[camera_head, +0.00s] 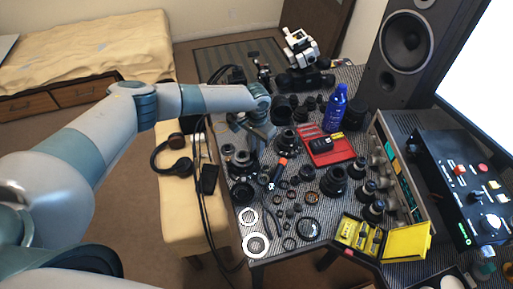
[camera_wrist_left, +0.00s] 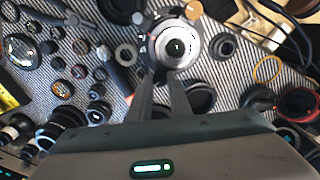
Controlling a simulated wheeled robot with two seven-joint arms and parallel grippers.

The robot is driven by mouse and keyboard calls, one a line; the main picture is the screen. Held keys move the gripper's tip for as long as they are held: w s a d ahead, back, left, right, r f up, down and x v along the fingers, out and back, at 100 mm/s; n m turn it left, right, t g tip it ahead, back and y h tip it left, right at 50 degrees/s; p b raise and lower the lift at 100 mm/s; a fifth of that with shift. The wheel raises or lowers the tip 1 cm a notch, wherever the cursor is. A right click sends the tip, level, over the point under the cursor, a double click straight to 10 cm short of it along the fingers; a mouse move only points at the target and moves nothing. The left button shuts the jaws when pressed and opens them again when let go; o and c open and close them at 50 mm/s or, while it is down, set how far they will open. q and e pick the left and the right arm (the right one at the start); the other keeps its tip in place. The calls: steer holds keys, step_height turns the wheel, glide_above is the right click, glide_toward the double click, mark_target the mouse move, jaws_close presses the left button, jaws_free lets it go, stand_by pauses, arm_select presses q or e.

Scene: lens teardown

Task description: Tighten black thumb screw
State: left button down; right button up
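My left gripper (camera_head: 268,134) reaches down among the lens parts on the table in the head view. In the left wrist view its two dark fingers (camera_wrist_left: 161,80) point at the near edge of a lens body with a silver ring (camera_wrist_left: 174,46). The fingertips are close together at a small dark spot on that edge. I cannot make out the black thumb screw for certain there, nor whether the fingers hold it. My right gripper is in neither view.
Loose rings and lens barrels crowd the patterned table (camera_head: 262,272). A red tray (camera_head: 335,157), a blue bottle (camera_head: 335,108), a yellow case (camera_head: 406,242) and a tall speaker (camera_head: 404,50) stand to the right. Black cables (camera_head: 203,215) run along the left edge.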

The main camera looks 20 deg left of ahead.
arm_select(q)
steer(key=shift+m, duration=1.2)
steer(key=m+b, duration=0.1)
steer(key=m, duration=0.6)
steer(key=shift+m+b, duration=0.3)
steer(key=shift+m, duration=1.8)
steer(key=c, duration=1.6)
jaws_free()
